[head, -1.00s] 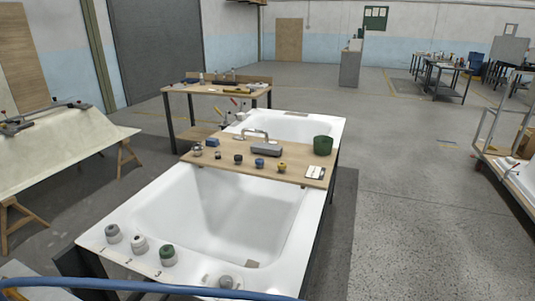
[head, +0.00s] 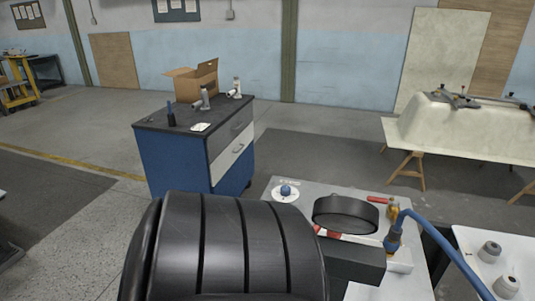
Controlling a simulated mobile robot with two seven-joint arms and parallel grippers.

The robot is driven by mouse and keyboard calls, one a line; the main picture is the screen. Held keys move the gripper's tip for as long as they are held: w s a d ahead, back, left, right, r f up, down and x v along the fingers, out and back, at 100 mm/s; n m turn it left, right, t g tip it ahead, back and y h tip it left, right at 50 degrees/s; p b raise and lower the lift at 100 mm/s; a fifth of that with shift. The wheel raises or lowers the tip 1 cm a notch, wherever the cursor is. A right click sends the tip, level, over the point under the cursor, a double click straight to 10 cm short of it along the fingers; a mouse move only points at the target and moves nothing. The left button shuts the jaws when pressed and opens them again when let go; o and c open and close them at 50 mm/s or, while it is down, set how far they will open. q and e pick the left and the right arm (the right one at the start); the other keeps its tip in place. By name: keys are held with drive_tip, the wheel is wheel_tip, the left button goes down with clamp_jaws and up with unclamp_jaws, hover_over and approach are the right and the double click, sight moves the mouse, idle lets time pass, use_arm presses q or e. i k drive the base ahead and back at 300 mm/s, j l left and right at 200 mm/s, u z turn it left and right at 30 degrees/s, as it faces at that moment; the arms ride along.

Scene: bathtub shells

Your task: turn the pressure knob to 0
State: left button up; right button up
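A small blue knob (head: 286,190) sits on a round white dial plate (head: 285,196) at the far left corner of a grey worktop (head: 320,188) in the head view. Its markings are too small to read. A large black ribbed part, likely one of my own arm links, fills the lower middle. A black disc and a dark block beside it cover part of the worktop; I cannot tell whether they are mine. I see no fingertips of either gripper, and nothing touches the knob.
A blue hose (head: 440,242) arches from a blue-and-brass fitting (head: 392,241) toward the lower right. A red-handled tool (head: 379,200) lies behind it. A blue cabinet (head: 178,163) carries a cardboard box (head: 195,82). A white tub rim (head: 473,238) with grey knobs is at right. Floor at left is open.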

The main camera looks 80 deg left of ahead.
sight(285, 191)
drive_tip(key=u, duration=2.45)
drive_tip(key=i+j+z, duration=0.1)
drive_tip(key=j+z, duration=0.35)
drive_tip(key=j, duration=0.25)
drive_tip(key=j+z, duration=0.4)
drive_tip(key=j, duration=0.25)
drive_tip(key=k+j+z, duration=0.15)
drive_tip(key=j+z, duration=0.3)
drive_tip(key=j, duration=0.2)
